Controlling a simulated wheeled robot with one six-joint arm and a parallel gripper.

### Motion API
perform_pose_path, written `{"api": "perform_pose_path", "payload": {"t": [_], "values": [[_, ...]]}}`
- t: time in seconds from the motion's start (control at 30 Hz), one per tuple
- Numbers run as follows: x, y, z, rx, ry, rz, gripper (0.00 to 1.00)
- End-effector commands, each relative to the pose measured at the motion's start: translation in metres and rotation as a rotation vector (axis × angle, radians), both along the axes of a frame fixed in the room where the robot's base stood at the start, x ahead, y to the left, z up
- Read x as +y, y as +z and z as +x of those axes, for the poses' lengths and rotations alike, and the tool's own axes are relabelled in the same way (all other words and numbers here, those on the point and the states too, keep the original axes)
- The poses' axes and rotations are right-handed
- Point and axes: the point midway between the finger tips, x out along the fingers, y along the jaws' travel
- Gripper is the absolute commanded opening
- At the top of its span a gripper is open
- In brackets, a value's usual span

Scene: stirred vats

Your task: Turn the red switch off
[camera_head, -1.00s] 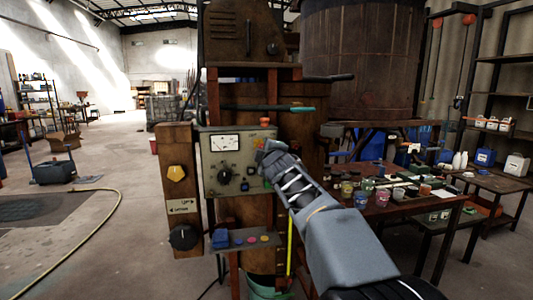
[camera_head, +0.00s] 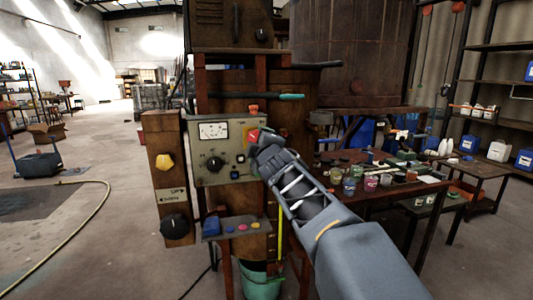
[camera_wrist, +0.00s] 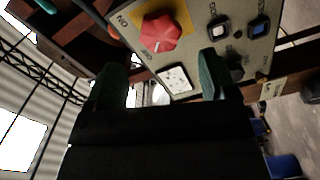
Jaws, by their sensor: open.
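The red switch (camera_wrist: 160,33) is a knob on a yellow plate in the wrist view. Small ON and OFF markings show beside it; which one it points to is hard to tell. In the head view the red switch (camera_head: 252,133) is at the upper right of the grey-green control panel (camera_head: 207,170), partly hidden by my gripper. My gripper (camera_head: 262,143) is just in front of the panel's right side. In the wrist view its two dark fingers stand apart, my gripper (camera_wrist: 161,72) being open and empty. The knob lies beyond the fingertips, apart from them.
The panel also carries a dial meter (camera_head: 213,131), a black knob (camera_head: 214,165) and small switches. A wooden post with a yellow knob (camera_head: 164,161) stands left. A small shelf (camera_head: 236,229) with coloured buttons juts out below. A table with jars (camera_head: 390,190) stands right.

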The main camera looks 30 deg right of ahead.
Motion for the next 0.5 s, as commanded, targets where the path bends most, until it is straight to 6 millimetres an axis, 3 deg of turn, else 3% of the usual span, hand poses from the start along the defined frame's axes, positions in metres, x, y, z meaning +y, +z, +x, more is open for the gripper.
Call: {"api": "perform_pose_path", "payload": {"t": [0.2, 0.5], "values": [[0.008, 0.004, -0.042, -0.002, -0.001, 0.000, 0.78], [0.014, 0.001, -0.071, 0.000, -0.001, 0.001, 0.78]]}}
